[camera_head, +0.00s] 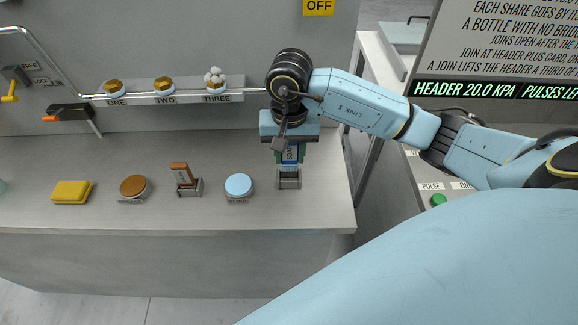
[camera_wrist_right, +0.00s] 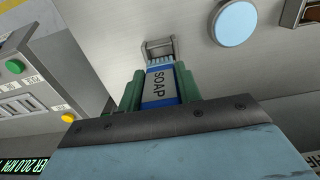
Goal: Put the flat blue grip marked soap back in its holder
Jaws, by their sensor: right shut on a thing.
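My right gripper (camera_head: 290,153) is shut on the flat blue grip marked SOAP (camera_head: 290,155), above the right part of the grey counter. In the right wrist view the green fingers of the gripper (camera_wrist_right: 160,90) clasp both sides of the grip (camera_wrist_right: 160,88). Its lettering shows, and its paler striped end points at the holder. The small grey holder (camera_head: 289,182) stands directly below the grip; it also shows in the right wrist view (camera_wrist_right: 158,43). The pale end is at or just over the holder's mouth; I cannot tell whether it is inside. My left gripper is not in view.
A light-blue disc (camera_head: 239,185), a brown grip in a holder (camera_head: 182,174), a brown round pad (camera_head: 133,186) and a yellow sponge (camera_head: 71,191) stand in a row to the left. A pipe rail (camera_head: 185,97) with brass taps runs behind. The counter's right edge is close to the holder.

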